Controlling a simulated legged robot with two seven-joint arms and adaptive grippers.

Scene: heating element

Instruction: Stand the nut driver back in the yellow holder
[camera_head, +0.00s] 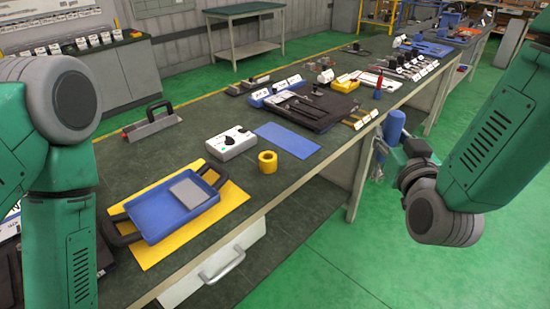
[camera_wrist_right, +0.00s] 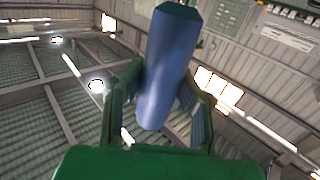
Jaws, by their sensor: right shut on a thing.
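The nut driver (camera_head: 395,126) has a thick blue handle and is in my right gripper (camera_head: 381,150), off the front edge of the bench. In the right wrist view the blue handle (camera_wrist_right: 167,65) stands between the two fingers (camera_wrist_right: 158,95), which are shut on it. Its shaft is hard to make out. The yellow holder (camera_head: 267,162) is a short round ring with an opening on top, upright on the bench, well to the left of my right gripper. My left arm shows at the left, but its gripper is out of view.
A blue tray (camera_head: 150,231) with black handles and a grey block lies on a yellow mat (camera_head: 231,207). A white control box (camera_head: 232,143) and a blue mat (camera_head: 288,139) lie close to the holder. Tools crowd the bench further back. Green floor is clear at the right.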

